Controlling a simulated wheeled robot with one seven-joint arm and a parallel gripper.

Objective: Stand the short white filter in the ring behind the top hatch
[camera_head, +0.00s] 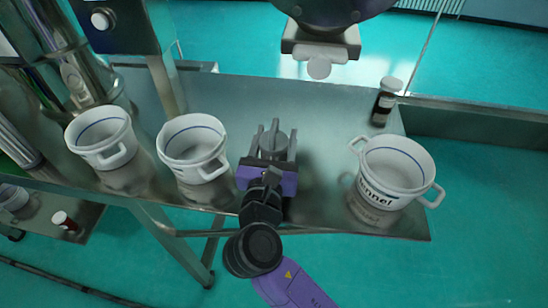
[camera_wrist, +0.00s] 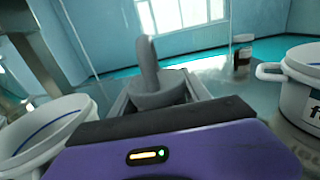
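My gripper (camera_head: 268,157) is above the front middle of the metal table. In the wrist view, its fingers (camera_wrist: 158,95) are on both sides of a dark grey round piece (camera_wrist: 155,99) with an upright stem. The piece fills the gap and seems gripped; the head view also shows this grey piece (camera_head: 273,143). Two white pots with blue inner lines, one far left (camera_head: 99,155) and one nearer (camera_head: 193,171), stand left of my gripper. I cannot single out a short white filter, and no ring or top hatch is clearly visible.
A two-handled white pot with a partly readable label (camera_head: 411,187) stands at the right. A small brown bottle with a white cap (camera_head: 387,99) is at the back right. Metal cylinders (camera_head: 88,72) and posts crowd the left. The table (camera_head: 330,115) is clear behind my gripper.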

